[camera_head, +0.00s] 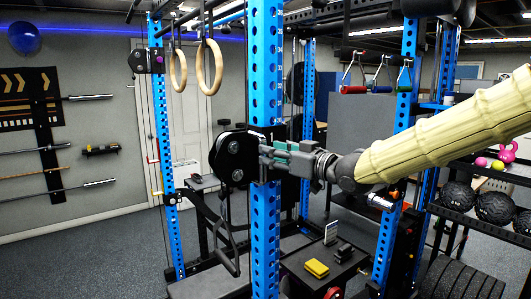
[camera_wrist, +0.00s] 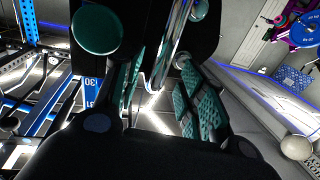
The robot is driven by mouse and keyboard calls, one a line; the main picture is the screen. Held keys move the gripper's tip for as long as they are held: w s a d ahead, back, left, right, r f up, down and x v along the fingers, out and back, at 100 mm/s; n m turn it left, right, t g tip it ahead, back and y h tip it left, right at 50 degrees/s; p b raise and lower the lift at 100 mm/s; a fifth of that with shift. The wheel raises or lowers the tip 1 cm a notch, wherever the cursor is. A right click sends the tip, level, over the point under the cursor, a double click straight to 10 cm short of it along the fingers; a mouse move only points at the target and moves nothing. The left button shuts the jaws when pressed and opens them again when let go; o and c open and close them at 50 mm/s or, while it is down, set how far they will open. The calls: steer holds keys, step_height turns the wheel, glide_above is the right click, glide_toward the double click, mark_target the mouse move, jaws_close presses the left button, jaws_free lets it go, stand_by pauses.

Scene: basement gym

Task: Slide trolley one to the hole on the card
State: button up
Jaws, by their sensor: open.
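A black trolley with round discs (camera_head: 235,158) sits on the near blue upright (camera_head: 265,90) at mid height. I cannot tell whether it is trolley one. My gripper (camera_head: 264,153) reaches in from the right at the trolley's height, overlapping the upright in the picture; contact is unclear. In the wrist view the teal-padded fingers (camera_wrist: 163,92) are spread apart. A shiny chrome bar (camera_wrist: 174,42) shows beyond and between them. Hole numbers 30 and 31 show on a blue upright (camera_wrist: 91,88). A small white card (camera_head: 331,232) stands on a dark surface; its writing is too small to read.
Another black carriage (camera_head: 146,60) is on the left rear upright. Wooden rings (camera_head: 208,68) hang above. A yellow block (camera_head: 317,268) and a dark object (camera_head: 344,252) lie near the card. A ball rack (camera_head: 480,205) stands right. Open floor (camera_head: 90,250) lies left.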

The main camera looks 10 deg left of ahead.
steer(key=v, duration=0.7)
steer(key=shift+s+d, duration=0.2)
steer(key=shift+d, duration=0.15)
